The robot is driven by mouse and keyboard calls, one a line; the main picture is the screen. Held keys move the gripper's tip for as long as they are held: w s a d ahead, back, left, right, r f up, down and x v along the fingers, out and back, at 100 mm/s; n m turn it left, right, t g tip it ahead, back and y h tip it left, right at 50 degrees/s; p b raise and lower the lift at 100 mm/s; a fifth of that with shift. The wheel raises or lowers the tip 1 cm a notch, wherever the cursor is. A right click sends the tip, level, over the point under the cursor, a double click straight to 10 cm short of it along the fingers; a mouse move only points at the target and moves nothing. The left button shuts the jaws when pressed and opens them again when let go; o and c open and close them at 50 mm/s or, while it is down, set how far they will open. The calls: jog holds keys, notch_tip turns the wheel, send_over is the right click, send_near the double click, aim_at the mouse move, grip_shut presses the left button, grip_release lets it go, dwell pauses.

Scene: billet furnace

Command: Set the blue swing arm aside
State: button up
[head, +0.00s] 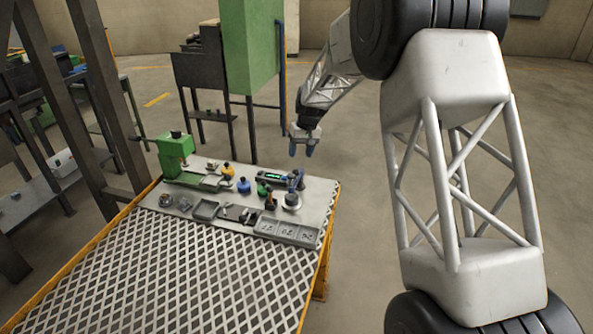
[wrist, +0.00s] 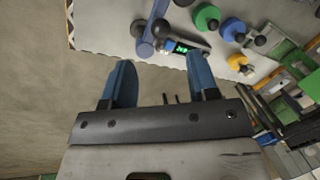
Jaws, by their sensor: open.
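The blue swing arm (head: 297,181) is at the right back of the grey board on the bench, beside a dark device with a green display (head: 270,177). In the wrist view the blue swing arm (wrist: 152,28) is a blue-grey bar with a rounded end, lying against the device (wrist: 182,47). My gripper (head: 303,150) is open and empty. It hangs above and just beyond the board's back right edge, apart from the swing arm. In the wrist view its blue fingers (wrist: 160,62) are spread, with the swing arm ahead of them.
The board also holds a blue knob (head: 243,186), a yellow knob (head: 228,171), a green stand (head: 174,152), shallow grey trays (head: 205,210) and numbered compartments (head: 288,229). The perforated bench top (head: 190,275) in front is clear. A green cabinet (head: 250,50) stands behind.

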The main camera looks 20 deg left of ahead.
jog(key=shift+a+f, duration=0.1)
jog(key=shift+f, duration=0.15)
jog(key=shift+s+a+f, duration=0.15)
jog(key=shift+a+f, duration=0.05)
jog(key=shift+f, duration=1.05)
jog(key=shift+s+a+f, duration=0.1)
jog(key=shift+a+f, duration=0.05)
jog(key=shift+f, duration=1.05)
jog(key=shift+s+a+f, duration=0.15)
jog(key=shift+a+f, duration=0.05)
jog(key=shift+f, duration=1.05)
grip_shut()
